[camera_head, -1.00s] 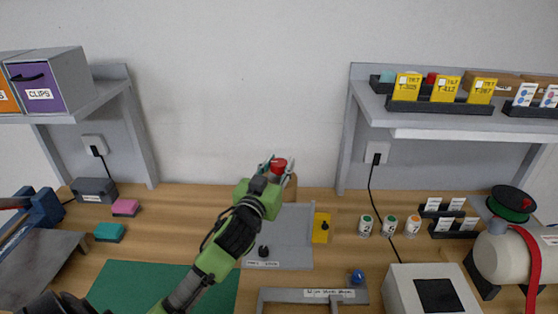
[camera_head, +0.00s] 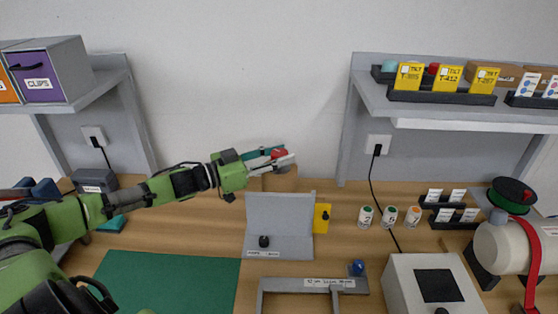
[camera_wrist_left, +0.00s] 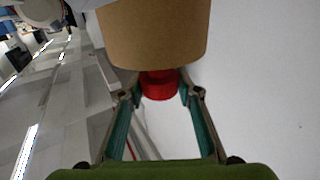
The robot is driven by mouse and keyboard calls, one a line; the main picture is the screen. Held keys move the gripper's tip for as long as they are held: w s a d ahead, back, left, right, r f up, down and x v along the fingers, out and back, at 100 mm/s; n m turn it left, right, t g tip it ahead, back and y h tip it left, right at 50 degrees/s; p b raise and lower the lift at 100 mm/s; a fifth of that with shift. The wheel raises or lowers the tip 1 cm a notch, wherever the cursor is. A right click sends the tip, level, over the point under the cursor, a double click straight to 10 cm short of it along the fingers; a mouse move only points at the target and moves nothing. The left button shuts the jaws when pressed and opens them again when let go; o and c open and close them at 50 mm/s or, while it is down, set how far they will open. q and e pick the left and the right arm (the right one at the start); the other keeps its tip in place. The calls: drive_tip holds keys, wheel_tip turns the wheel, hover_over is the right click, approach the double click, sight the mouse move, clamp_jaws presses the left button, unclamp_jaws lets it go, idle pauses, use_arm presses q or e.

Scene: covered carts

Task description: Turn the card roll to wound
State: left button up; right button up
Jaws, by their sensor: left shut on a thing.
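The card roll (camera_head: 281,181) is a brown upright cylinder behind the grey stand (camera_head: 279,221), with a red knob (camera_head: 279,154) on top. In the left wrist view the brown roll (camera_wrist_left: 153,32) fills the top, and the red knob (camera_wrist_left: 158,85) sits between my fingers. My left gripper (camera_head: 283,157) reaches in from the left, nearly level, and is shut on the red knob; it also shows in the wrist view (camera_wrist_left: 161,95). Part of the roll is hidden by the stand. No wound marking is readable. My right gripper is not in view.
A yellow tag (camera_head: 321,218) stands beside the grey stand. Several small capped jars (camera_head: 389,216) stand to the right, then a white box (camera_head: 430,285) and a white tank (camera_head: 505,245). A green mat (camera_head: 165,280) lies at front left. Shelves overhang both sides.

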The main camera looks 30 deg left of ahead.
use_arm(q)
drive_tip(key=m+g+h+b, duration=0.1)
drive_tip(key=m+g+h, duration=0.1)
drive_tip(key=h, duration=0.1)
drive_tip(key=shift+w+a+b, duration=0.1)
drive_tip(key=shift+b, duration=0.25)
drive_tip(key=m+g+h+b, duration=0.1)
drive_tip(key=m+g+h, duration=0.1)
drive_tip(key=m+g, duration=0.1)
drive_tip(key=shift+f+h+b, duration=0.15)
drive_tip(key=shift+h+b, duration=0.2)
drive_tip(key=shift+h, duration=0.05)
drive_tip(key=m+g+h+b, duration=0.1)
drive_tip(key=m+g+b, duration=0.1)
drive_tip(key=g+b, duration=0.1)
drive_tip(key=shift+f+h, duration=0.1)
drive_tip(key=shift+h, duration=0.3)
drive_tip(key=shift+m+g+h+b, duration=0.5)
drive_tip(key=shift+m+g+b, duration=0.5)
drive_tip(key=shift+g+b, duration=0.45)
drive_tip(key=o, duration=1.1)
drive_tip(key=shift+d, duration=0.2)
drive_tip(key=shift+o, duration=0.2)
